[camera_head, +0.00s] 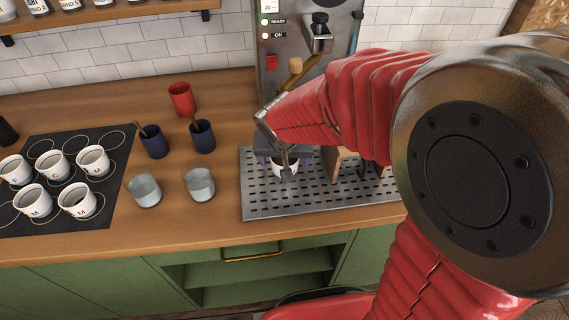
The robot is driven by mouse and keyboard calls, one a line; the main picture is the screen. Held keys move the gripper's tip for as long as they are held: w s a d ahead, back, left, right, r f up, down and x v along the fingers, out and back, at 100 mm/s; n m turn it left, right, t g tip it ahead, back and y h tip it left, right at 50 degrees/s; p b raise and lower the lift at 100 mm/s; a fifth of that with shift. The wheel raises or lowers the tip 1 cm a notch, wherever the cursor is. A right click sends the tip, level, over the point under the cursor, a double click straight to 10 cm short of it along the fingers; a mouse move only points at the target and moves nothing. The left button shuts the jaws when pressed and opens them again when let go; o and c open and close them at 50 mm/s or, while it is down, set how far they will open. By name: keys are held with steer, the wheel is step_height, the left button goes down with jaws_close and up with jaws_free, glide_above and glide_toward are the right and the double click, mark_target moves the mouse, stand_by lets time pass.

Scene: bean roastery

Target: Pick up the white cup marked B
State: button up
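A white cup (286,170) stands on the metal drip tray of the coffee machine. It is partly hidden by my gripper, and no letter on it can be read. My gripper (285,162) is at this cup, with a finger in front of it. Whether the fingers are open or closed on the cup cannot be made out. Several white lettered cups stand on the black mat (112,185) at the left, including a cup that seems marked C (55,166) and a cup marked M (77,201). I cannot read a B on any cup.
The coffee machine (272,62) stands behind the drip tray (262,205). Left of the tray are a red cup (181,99), two dark blue cups (203,137) with sticks, and two glass cups (199,185). The wooden counter (225,222) is bare along its front edge.

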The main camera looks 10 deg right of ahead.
steer(key=shift+c, duration=0.2)
steer(key=c, duration=1.5)
steer(key=shift+r, duration=0.2)
steer(key=shift+a+r, duration=0.2)
steer(key=shift+r, duration=0.35)
step_height(320, 180, up, 6)
steer(key=s+a, duration=0.4)
steer(key=a, duration=0.1)
steer(key=s+a, duration=0.4)
steer(key=a, duration=0.1)
steer(key=s+a, duration=0.4)
steer(key=a, duration=0.1)
steer(key=shift+s+f, duration=0.2)
steer(key=shift+s, duration=0.15)
